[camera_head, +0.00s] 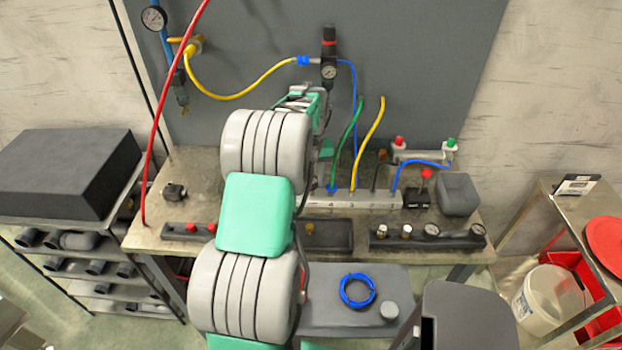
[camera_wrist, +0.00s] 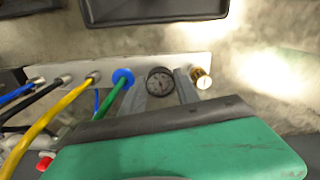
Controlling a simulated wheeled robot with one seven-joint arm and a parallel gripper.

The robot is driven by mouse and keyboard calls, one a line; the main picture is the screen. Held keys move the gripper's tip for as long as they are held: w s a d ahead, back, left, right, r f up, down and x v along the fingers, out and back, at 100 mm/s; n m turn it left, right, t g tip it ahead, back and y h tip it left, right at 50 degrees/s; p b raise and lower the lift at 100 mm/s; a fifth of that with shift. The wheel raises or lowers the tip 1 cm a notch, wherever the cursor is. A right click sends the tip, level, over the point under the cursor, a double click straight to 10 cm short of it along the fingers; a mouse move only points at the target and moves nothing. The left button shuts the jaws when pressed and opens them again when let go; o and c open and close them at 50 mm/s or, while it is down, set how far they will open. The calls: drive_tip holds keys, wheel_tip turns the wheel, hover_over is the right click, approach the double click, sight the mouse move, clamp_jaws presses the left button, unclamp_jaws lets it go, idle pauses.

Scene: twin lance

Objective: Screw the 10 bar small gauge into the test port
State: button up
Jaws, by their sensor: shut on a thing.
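A small dark-faced round gauge (camera_wrist: 160,82) sits between the two fingers of my gripper (camera_wrist: 163,90) in the wrist view. The gripper is shut on it; its range marking is too small to read. The gauge is at the pale port strip (camera_wrist: 62,75), right of the green hose's blue fitting. I cannot tell whether its thread is in a port. A brass fitting with a pale face (camera_wrist: 201,78) stands just right of the fingers. In the head view the strip (camera_head: 362,200) shows on the bench, while my arm hides the fingertips and held gauge.
Green, yellow, black and blue hoses rise from the strip close beside the gripper. A dark rack (camera_head: 455,240) holds gauges and brass fittings at the bench front. A regulator (camera_head: 329,60) hangs on the back panel.

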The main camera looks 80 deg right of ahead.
drive_tip(key=shift+s, duration=0.1)
clamp_jaws()
